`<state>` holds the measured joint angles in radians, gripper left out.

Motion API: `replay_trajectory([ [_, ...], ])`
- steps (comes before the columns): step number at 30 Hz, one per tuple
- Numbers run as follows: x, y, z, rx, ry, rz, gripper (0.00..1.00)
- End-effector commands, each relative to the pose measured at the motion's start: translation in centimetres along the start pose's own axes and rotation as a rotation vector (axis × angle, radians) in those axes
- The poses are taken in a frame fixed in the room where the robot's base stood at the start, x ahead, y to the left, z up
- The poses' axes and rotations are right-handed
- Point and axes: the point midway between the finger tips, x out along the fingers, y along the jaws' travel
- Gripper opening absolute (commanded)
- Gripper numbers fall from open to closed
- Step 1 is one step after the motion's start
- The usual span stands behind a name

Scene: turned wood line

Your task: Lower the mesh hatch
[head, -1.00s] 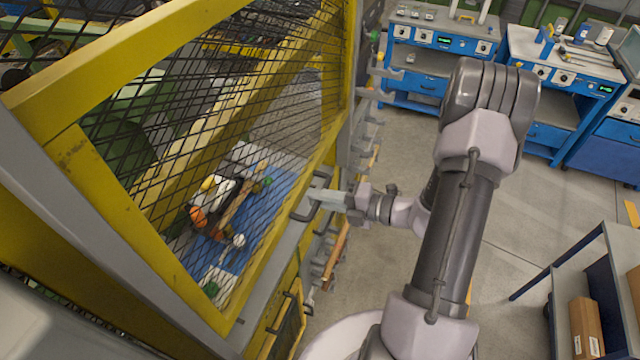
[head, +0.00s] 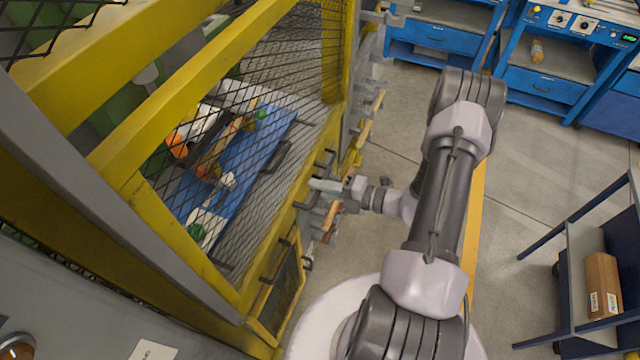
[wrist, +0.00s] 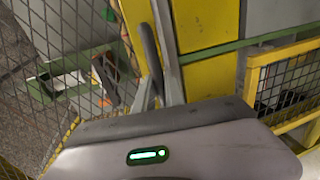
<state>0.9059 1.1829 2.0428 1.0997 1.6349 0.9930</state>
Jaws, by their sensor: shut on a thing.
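The mesh hatch (head: 252,222), a dark wire panel in a yellow frame, hangs on the left in the head view. Its mesh also shows in the wrist view (wrist: 55,95). My gripper (head: 318,185) is at the hatch's right-hand edge. It is shut on the hatch handle, a dark bar (wrist: 148,52) that stands beside the grey fingers in the wrist view. In the head view the grip itself is too small to make out. Whether the hatch is fully down cannot be told.
Behind the mesh, a blue surface (head: 262,135) holds several turned wood pieces and coloured parts. A framed lower panel (head: 280,290) is below the hatch. Blue workbenches (head: 545,85) stand at the back right, and a shelf cart with a cardboard box (head: 602,285) at the right. Grey floor between is open.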

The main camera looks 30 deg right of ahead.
Motion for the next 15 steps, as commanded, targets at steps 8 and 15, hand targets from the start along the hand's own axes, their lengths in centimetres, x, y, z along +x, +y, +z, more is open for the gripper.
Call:
replay_trajectory([
  [8, 0.09, -0.55, -0.03, 0.000, 0.000, -0.004, 0.00],
  [15, 0.10, -0.68, -0.11, 0.001, 0.001, -0.006, 0.29],
])
